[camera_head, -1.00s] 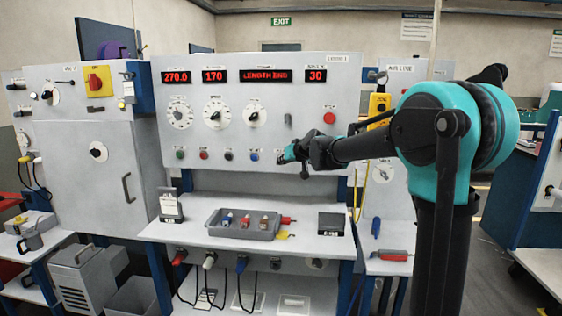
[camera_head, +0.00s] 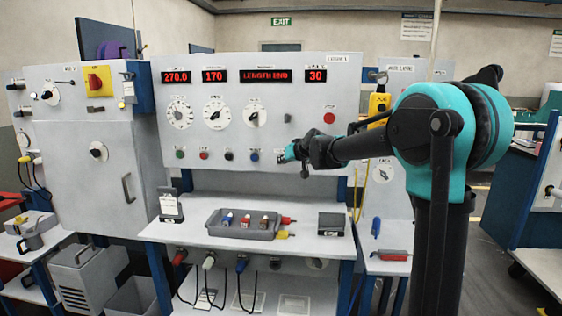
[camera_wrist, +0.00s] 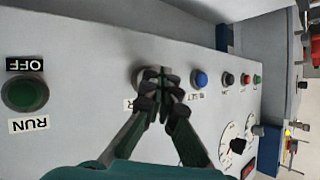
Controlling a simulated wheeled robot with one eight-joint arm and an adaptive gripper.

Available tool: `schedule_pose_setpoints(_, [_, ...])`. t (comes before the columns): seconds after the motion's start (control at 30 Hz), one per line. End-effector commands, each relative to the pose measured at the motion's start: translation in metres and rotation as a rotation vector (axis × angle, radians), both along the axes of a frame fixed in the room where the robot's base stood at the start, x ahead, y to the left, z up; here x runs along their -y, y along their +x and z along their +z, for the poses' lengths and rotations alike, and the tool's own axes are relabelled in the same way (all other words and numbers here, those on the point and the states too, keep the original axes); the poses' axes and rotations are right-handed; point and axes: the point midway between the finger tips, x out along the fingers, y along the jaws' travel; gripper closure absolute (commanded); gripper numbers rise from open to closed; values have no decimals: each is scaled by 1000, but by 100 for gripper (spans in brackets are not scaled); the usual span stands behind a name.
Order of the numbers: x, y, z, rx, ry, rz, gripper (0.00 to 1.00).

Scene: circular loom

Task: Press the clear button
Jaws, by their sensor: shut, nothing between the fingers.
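My gripper (camera_head: 287,154) is shut and empty at the right end of the button row on the grey loom panel (camera_head: 300,110). In the wrist view the closed fingertips (camera_wrist: 162,84) are in front of a pale round button (camera_wrist: 150,74), covering much of it. A label beside it is mostly hidden; only a final "R" shows, so I cannot read it as clear. Whether the fingertips touch the button or how far it is pressed cannot be told. The blue button (camera_wrist: 200,79) is beside it, apart from the fingers.
Black (camera_wrist: 228,79), red (camera_wrist: 246,79) and green (camera_wrist: 257,79) buttons continue the row. A green RUN/OFF button (camera_wrist: 25,93) is on the other side. Below the panel, a shelf holds a grey tray (camera_head: 212,222). The display (camera_head: 265,75) reads "LENGTH END".

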Motion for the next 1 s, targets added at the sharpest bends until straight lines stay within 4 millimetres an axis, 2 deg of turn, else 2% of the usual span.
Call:
schedule_pose_setpoints(0.47, [0,2,0,1,0,0,100])
schedule_pose_setpoints(1.0, [-1,-16,0,1,-1,0,100])
